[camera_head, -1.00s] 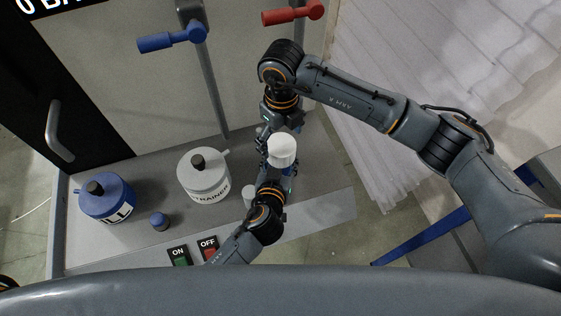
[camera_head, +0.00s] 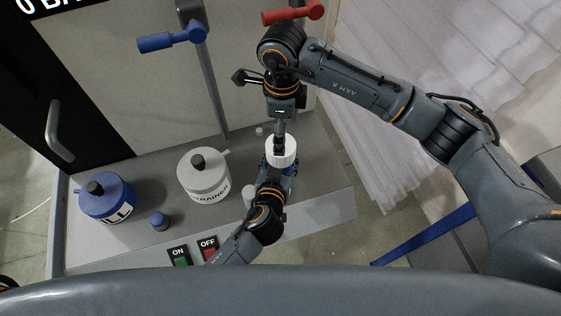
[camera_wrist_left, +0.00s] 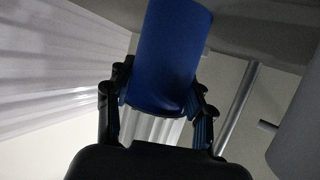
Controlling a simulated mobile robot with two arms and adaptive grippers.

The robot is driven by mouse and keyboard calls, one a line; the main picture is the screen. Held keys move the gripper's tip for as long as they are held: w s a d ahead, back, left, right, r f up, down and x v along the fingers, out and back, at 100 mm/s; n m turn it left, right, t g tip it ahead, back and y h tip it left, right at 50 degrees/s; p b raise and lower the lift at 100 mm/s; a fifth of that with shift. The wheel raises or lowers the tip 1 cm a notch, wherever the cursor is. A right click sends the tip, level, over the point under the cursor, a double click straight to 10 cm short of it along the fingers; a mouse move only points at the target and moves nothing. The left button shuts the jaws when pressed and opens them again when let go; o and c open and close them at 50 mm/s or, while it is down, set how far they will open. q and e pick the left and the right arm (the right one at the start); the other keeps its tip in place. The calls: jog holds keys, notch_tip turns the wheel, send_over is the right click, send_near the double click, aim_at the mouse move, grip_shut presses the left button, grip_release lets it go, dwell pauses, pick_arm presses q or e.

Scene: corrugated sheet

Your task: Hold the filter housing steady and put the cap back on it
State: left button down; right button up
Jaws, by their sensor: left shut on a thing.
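The blue filter housing (camera_head: 291,171) stands at the right end of the grey counter. It is mostly hidden in the head view, but its blue body (camera_wrist_left: 172,52) fills the upper middle of the left wrist view. My left gripper (camera_wrist_left: 158,108) is shut around it, a finger on either side. The white cap (camera_head: 285,157) is at the top of the housing; whether it is seated cannot be told. My right gripper (camera_head: 280,146) is over the cap from the far side, seen edge-on. Its fingertips overlap the cap, and their grip is unclear.
The white strainer pot (camera_head: 205,180), blue pot (camera_head: 107,203) and small blue knob (camera_head: 158,221) stand left on the counter (camera_head: 232,155). A small pale cylinder (camera_head: 249,192) is close beside my left gripper. ON and OFF buttons (camera_head: 208,252) are at the front.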

aim_at(281, 163)
pick_arm(q)
jog(key=shift+f, duration=0.15)
pick_arm(e)
notch_tip(281, 163, down, 8)
jog(key=shift+f, duration=0.1)
dwell(0.4)
jog(key=c, duration=1.3)
jog(key=shift+m, duration=0.3)
jog(key=o, duration=1.4)
